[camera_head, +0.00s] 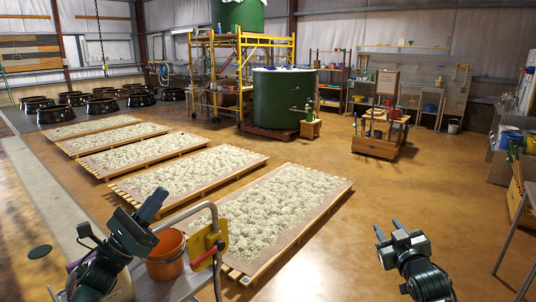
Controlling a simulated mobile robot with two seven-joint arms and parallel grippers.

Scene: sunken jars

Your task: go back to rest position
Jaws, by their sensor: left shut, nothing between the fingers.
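My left gripper (153,203) is at the lower left, beside and above an orange bucket (166,262) on a grey work surface. Its fingers are together and hold nothing. My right gripper (388,229) is at the lower right, over bare brown floor. Its two fingers stand apart with nothing between them. Both arms come in from the bottom of the picture.
A yellow piece with a red handle (205,247) is mounted by a bent metal tube right of the bucket. Long wooden beds of pale material (285,200) lie beyond. A green tank (281,103) stands behind. Floor at the centre right is clear.

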